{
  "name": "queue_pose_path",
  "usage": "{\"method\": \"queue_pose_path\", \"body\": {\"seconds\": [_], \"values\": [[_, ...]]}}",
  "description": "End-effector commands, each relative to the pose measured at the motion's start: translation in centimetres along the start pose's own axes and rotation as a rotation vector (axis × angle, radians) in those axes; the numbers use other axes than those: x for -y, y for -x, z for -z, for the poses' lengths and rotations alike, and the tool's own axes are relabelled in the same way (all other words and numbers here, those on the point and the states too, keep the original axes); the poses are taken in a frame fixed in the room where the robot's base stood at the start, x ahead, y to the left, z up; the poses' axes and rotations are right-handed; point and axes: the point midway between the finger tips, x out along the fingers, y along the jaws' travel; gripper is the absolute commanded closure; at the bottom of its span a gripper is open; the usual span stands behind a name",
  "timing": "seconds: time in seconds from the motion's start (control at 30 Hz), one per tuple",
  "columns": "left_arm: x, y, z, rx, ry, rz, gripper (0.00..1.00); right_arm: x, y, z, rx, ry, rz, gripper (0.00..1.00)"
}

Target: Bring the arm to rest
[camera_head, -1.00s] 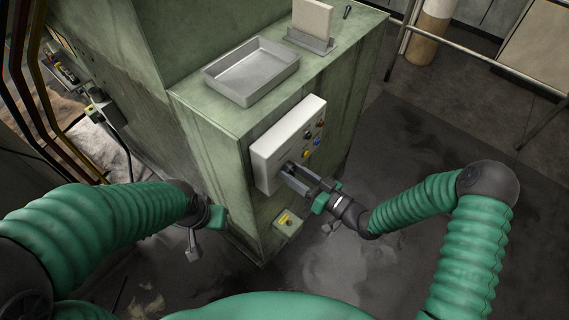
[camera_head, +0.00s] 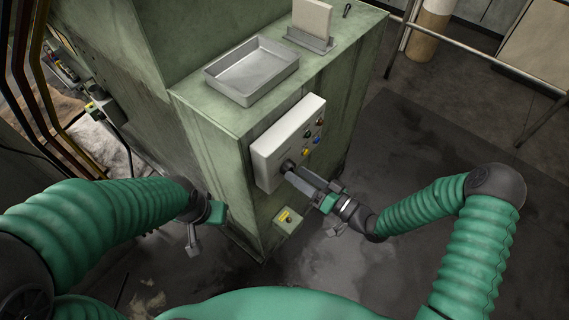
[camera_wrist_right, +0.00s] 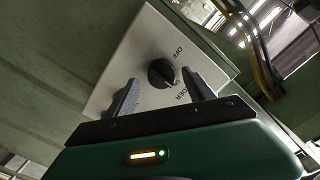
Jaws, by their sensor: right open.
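My right gripper (camera_head: 303,180) is in front of the white control box on the green machine, close to a black rotary knob (camera_head: 288,166) on the box's lower left. In the right wrist view the gripper (camera_wrist_right: 158,98) is open and empty. Its two fingers stand either side of the black knob (camera_wrist_right: 161,73), apart from it, with the panel's "OFF" and "ON" lettering beside it. My left gripper (camera_head: 204,228) hangs low at the left of the machine's front corner; its fingers are too unclear to judge.
The white control box (camera_head: 275,150) carries several coloured buttons. A grey metal tray (camera_head: 268,92) and an upright pale plate in a holder (camera_head: 311,22) stand on the machine top. Floor to the right is open; a railing (camera_head: 480,62) stands behind.

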Motion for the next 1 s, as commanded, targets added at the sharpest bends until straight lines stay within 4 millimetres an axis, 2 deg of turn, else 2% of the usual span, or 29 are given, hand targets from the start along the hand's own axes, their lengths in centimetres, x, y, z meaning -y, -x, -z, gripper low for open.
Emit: {"method": "queue_pose_path", "body": {"seconds": [0.2, 0.3, 0.77, 0.87, 0.93, 1.0], "values": [[0.0, 0.5, 0.1, 0.000, 0.000, 0.000, 0.64, 0.0, 4.0, 0.1, -0.001, 0.000, -0.002, 0.38], [0.0, 0.6, 0.1, 0.000, 0.000, 0.000, 0.64, 0.0, 5.3, 0.1, 0.000, 0.000, -0.001, 0.38], [0.0, 0.6, 0.1, 0.000, 0.000, 0.000, 0.64, 0.0, 5.6, 0.0, 0.004, 0.002, -0.002, 0.38], [0.0, 0.6, 0.1, 0.000, 0.000, 0.000, 0.64, -1.1, 5.5, -0.4, 0.074, 0.045, -0.069, 0.38], [0.0, 0.6, 0.1, 0.000, 0.000, 0.000, 0.64, -3.1, 5.8, -0.8, 0.193, 0.116, -0.194, 0.38], [0.0, 0.6, 0.1, 0.000, 0.000, 0.000, 0.64, -5.6, 7.3, -0.6, 0.348, 0.204, -0.378, 0.38]]}}
